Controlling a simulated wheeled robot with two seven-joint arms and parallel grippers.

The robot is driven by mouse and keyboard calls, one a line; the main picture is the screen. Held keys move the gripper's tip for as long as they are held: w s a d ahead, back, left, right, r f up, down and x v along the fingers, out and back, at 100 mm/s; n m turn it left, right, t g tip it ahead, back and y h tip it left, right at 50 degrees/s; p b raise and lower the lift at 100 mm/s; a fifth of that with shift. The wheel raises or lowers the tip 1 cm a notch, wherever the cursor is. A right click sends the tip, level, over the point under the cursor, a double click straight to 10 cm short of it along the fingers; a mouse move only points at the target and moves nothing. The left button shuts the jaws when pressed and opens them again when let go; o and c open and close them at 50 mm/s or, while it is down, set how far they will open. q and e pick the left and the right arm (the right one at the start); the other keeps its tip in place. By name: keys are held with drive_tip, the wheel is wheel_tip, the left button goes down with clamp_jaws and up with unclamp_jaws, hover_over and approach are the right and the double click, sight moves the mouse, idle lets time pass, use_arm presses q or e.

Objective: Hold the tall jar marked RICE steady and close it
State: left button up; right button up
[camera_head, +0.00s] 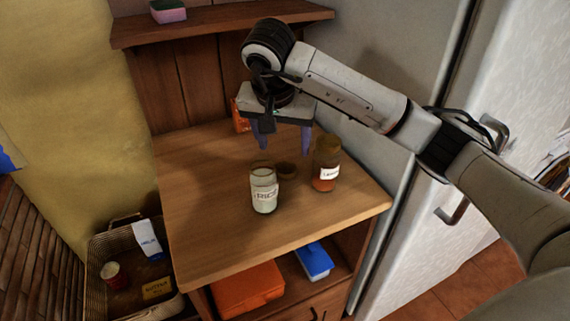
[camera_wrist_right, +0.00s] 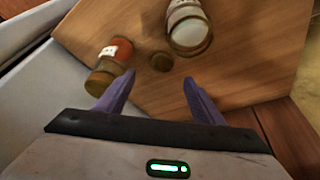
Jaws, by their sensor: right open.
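The RICE jar (camera_head: 264,190) stands upright on the wooden counter, glass with pale contents and a white label. Its top looks open, and it also shows in the right wrist view (camera_wrist_right: 188,28). A small round brown lid (camera_head: 286,170) lies on the counter just behind and right of the jar; it shows in the right wrist view too (camera_wrist_right: 161,62). My right gripper (camera_head: 281,150) is open and empty, with its purple fingers pointing down above the counter behind the jar and lid. My left gripper is not in view.
A second jar (camera_head: 325,171) with red contents and a brown lid stands close to the right of the loose lid. An orange box (camera_head: 240,122) is at the back of the counter. The counter's left side (camera_head: 205,200) is clear. A basket (camera_head: 113,246) stands below, at left.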

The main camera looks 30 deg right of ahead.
drive_tip(key=shift+f, duration=0.15)
approach(286, 167)
drive_tip(key=shift+d+f, duration=0.15)
drive_tip(key=shift+f, duration=0.45)
drive_tip(key=shift+d+f, duration=0.2)
drive_tip(key=shift+f, duration=0.4)
drive_tip(key=shift+f, duration=0.1)
drive_tip(key=x, duration=0.2)
drive_tip(key=p+x, duration=0.1)
drive_tip(key=x, duration=0.2)
drive_tip(key=shift+w, duration=0.35)
drive_tip(key=c, duration=1.1)
wheel_tip(286, 167, up, 10)
drive_tip(key=shift+b, duration=0.35)
